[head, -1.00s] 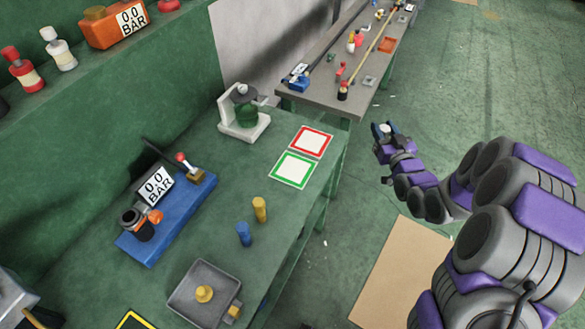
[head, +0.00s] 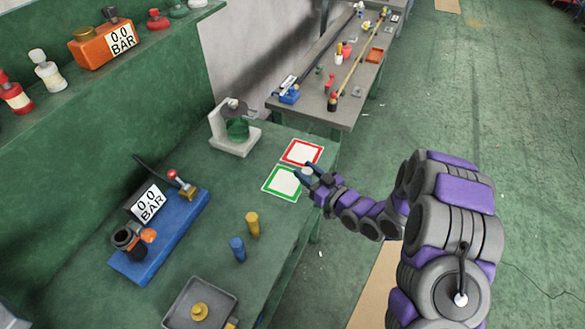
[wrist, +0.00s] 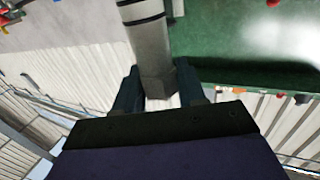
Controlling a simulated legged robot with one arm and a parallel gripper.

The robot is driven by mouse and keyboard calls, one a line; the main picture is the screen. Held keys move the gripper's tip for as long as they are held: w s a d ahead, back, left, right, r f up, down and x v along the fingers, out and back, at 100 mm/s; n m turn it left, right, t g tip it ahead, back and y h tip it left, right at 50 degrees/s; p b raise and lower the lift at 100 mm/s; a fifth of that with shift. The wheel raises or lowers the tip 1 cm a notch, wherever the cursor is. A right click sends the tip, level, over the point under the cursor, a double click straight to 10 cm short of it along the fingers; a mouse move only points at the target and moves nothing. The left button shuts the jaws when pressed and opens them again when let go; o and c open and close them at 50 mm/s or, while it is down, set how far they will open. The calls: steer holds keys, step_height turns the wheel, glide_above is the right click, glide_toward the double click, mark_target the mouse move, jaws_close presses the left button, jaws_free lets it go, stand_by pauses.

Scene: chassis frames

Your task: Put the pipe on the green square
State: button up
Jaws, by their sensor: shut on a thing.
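The green square (head: 280,184), a white patch with a green border, lies flat near the right edge of the green bench. My gripper (head: 303,172) is at the square's upper right side in the head view; its height above the bench is hard to judge. In the wrist view my gripper (wrist: 157,84) is shut on the pipe (wrist: 148,45), a pale grey faceted piece with dark bands that runs out between the fingers past the top of the picture. In the head view the pipe cannot be made out against the white patch.
A red-bordered square (head: 302,152) lies just beyond. A white stand with a green flask (head: 237,130) is behind them. Yellow (head: 252,225) and blue (head: 237,249) cylinders, a blue gauge base (head: 165,240) and a grey tray (head: 181,308) stand nearer. Another table (head: 330,110) is farther off.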

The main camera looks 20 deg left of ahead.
steer(key=shift+w+a+f+b, duration=0.3)
steer(key=shift+w+a+f, duration=0.4)
steer(key=shift+a, duration=0.3)
steer(key=shift+w+a+f+b, duration=0.3)
steer(key=shift+w+a+f, duration=0.45)
steer(key=shift+a, duration=0.25)
steer(key=shift+w+a+f+b, duration=0.3)
steer(key=shift+w+a+f, duration=0.4)
steer(key=shift+a, duration=0.3)
steer(key=shift+f, duration=0.15)
steer(key=o, duration=1.2)
steer(key=shift+d+f, duration=0.1)
steer(key=shift+r, duration=0.25)
steer(key=shift+p+v, duration=0.85)
steer(key=shift+v, duration=5.05)
